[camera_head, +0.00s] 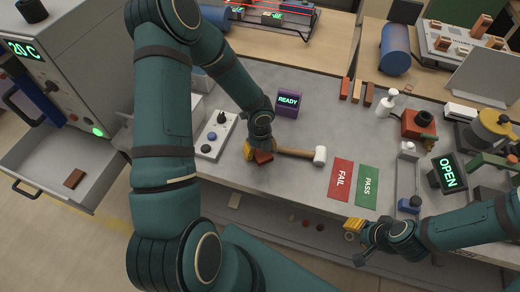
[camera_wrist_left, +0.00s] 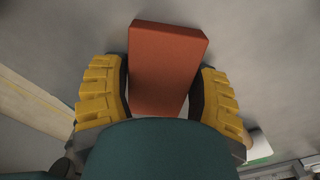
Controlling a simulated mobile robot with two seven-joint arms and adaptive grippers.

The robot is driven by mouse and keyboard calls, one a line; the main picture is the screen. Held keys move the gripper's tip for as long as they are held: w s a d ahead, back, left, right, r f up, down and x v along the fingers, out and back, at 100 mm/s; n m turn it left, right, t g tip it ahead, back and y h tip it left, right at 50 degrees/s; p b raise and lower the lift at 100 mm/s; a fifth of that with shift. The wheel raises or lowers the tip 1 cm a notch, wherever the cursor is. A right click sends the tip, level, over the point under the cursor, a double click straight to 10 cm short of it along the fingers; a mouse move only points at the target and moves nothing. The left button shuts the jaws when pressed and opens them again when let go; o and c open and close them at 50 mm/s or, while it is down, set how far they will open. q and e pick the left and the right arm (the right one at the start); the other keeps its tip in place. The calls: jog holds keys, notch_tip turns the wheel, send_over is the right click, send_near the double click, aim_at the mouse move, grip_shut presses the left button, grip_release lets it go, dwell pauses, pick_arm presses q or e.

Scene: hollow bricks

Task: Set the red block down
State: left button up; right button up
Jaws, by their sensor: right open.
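The red block (camera_head: 263,157) is at my left gripper (camera_head: 256,152), low over the grey worktop, in the middle of the head view. In the left wrist view the block (camera_wrist_left: 167,65) sits between the two yellow finger pads, which close on its sides. Its near end is hidden by my gripper. I cannot tell whether its underside touches the worktop. My right gripper (camera_head: 354,243) is open and empty at the worktop's front edge, below the FAIL and PASS mats.
A mallet (camera_head: 300,152) lies just right of the block. A control box (camera_head: 214,135) stands to the left, a purple READY display (camera_head: 288,104) behind. The red FAIL mat (camera_head: 341,180) and green PASS mat (camera_head: 367,186) lie to the right. An open drawer (camera_head: 60,165) holds a brown block.

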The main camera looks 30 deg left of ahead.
pick_arm(q)
jog(key=shift+r, duration=0.1)
